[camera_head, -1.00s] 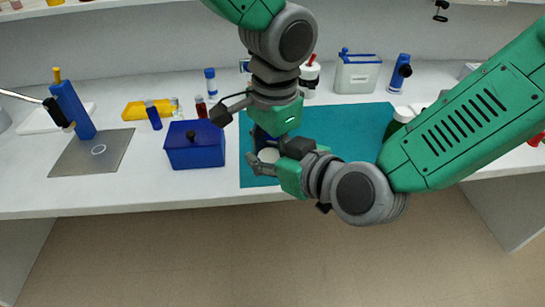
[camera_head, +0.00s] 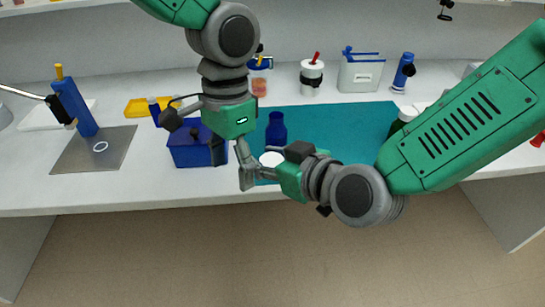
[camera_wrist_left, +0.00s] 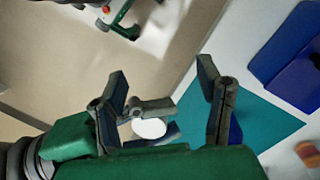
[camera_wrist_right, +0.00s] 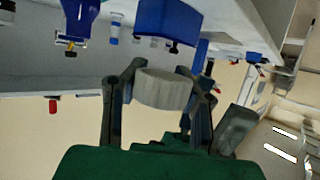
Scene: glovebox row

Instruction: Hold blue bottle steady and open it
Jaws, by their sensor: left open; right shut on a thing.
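The blue bottle (camera_head: 276,130) stands upright on the teal mat, with no cap visible on its neck. In the left wrist view the blue bottle (camera_wrist_left: 236,131) is mostly hidden behind a finger. My right gripper (camera_head: 263,166) is shut on a round white cap (camera_head: 271,159), held apart from the bottle on its front side. The cap (camera_wrist_right: 160,89) also shows between the fingers in the right wrist view. My left gripper (camera_head: 231,163) is open and empty, to the left of the bottle and close to the right gripper's fingers.
The teal mat (camera_head: 340,125) is mostly clear to the right of the bottle. A blue box (camera_head: 185,155) stands just behind the left gripper. A white container with a red top (camera_head: 311,77) and a grey-white bin (camera_head: 360,75) stand at the back.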

